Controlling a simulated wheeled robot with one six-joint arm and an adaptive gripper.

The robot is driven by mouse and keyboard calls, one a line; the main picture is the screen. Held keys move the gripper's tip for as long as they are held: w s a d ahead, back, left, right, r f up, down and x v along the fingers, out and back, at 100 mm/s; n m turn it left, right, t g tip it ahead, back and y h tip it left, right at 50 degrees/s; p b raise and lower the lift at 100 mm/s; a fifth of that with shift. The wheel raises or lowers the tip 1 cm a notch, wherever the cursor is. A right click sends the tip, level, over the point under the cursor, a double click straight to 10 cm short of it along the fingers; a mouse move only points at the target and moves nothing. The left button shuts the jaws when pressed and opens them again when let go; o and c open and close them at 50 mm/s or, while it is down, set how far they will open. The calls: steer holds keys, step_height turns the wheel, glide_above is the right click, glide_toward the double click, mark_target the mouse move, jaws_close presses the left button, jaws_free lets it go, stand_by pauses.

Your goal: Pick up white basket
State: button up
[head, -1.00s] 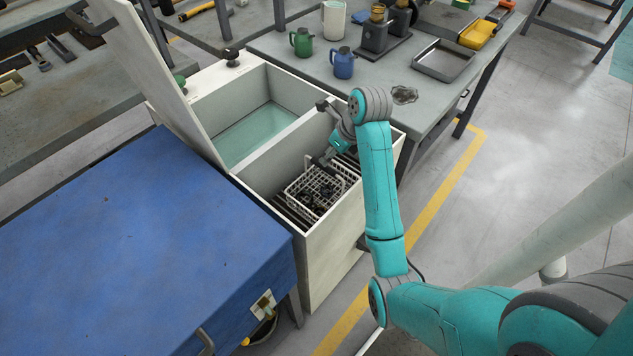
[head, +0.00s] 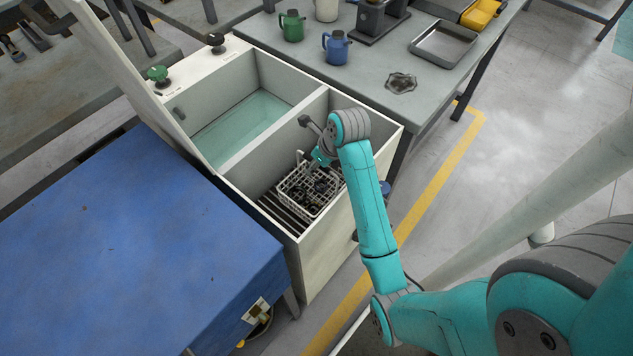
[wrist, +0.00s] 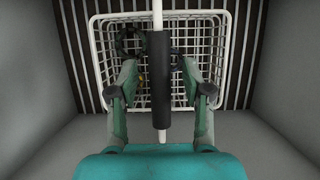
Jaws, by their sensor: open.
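The white basket (head: 312,188) is a wire basket on a dark slatted rack in the near compartment of the open white tank. Several small dark parts lie in it. In the wrist view, the basket (wrist: 205,28) fills the upper middle, and its handle with a dark grip (wrist: 160,80) runs up the centre. My gripper (wrist: 161,95) is open, one finger on each side of the dark grip, with gaps showing on both sides. In the head view my arm reaches down into the compartment and hides part of the basket and the fingers.
The compartment walls (wrist: 285,60) stand close around my gripper. The other compartment (head: 245,122) holds pale green liquid. A raised lid (head: 135,75) stands at left, above a blue-topped bench (head: 130,235). A grey table (head: 390,55) with jugs is behind.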

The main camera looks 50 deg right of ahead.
jaws_close()
steer(key=shift+d+r, duration=0.1)
steer(key=shift+r, duration=0.1)
